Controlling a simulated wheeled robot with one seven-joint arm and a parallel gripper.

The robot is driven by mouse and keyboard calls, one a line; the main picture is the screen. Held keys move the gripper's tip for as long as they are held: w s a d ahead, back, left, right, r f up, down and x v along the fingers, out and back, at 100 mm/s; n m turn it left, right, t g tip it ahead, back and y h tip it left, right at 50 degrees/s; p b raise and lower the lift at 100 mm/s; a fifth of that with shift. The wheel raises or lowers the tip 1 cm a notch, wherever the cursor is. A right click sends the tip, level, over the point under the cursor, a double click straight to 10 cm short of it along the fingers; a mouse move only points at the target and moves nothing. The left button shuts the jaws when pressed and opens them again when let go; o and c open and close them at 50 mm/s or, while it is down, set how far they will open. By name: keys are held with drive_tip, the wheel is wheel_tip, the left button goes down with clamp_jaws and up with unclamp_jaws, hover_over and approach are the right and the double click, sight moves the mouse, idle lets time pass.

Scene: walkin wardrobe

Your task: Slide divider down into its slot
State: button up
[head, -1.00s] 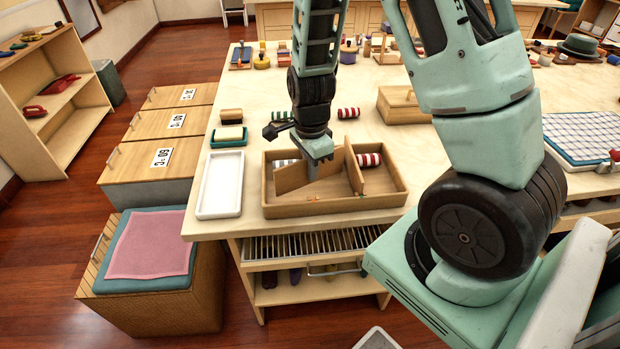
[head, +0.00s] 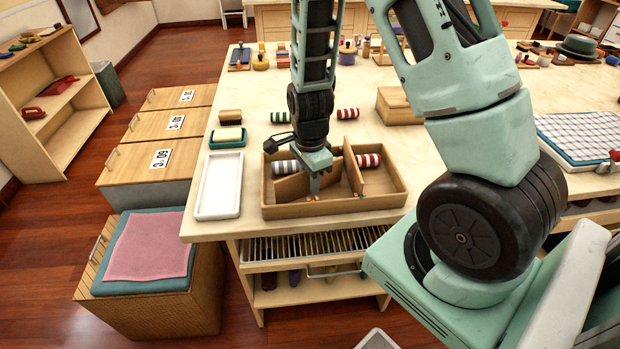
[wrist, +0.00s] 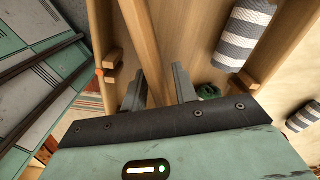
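My gripper (head: 314,182) is over the wooden tray (head: 335,208), inside its walls. It is shut on a thin wooden divider (head: 292,187), which stands on edge and runs obliquely across the left part of the tray. In the wrist view the divider (wrist: 146,40) passes between the two fingers (wrist: 160,92). Two small wooden blocks with a gap (wrist: 111,67) sit on the tray wall left of the divider. Whether the divider's end is in a slot is hidden. Another divider (head: 354,172) stands across the tray to the right.
A grey-white striped roll (head: 284,167) lies behind the held divider; it also shows in the wrist view (wrist: 245,35). A red-white striped roll (head: 370,160) lies right of the other divider. A white tray (head: 218,187) stands left, and a wooden box (head: 398,106) behind right.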

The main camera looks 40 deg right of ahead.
wheel_tip(320, 180, up, 12)
drive_tip(key=shift+f+p, duration=0.1)
drive_tip(key=shift+p, duration=0.7)
drive_tip(key=s+a+r+n+y, duration=0.1)
drive_tip(key=s+a+r+n, duration=0.2)
drive_tip(key=a+n, duration=0.45)
drive_tip(key=s+a+r+n, duration=0.2)
drive_tip(key=s+a+n, duration=0.2)
drive_tip(key=a+n, duration=0.35)
drive_tip(key=s+a+r+n, duration=0.2)
drive_tip(key=s+a+n, duration=0.5)
drive_tip(key=s+n, duration=0.3)
drive_tip(key=n, duration=0.3)
drive_tip(key=shift+s+a+r, duration=0.35)
drive_tip(key=shift+r, duration=0.05)
drive_tip(key=shift+o, duration=0.4)
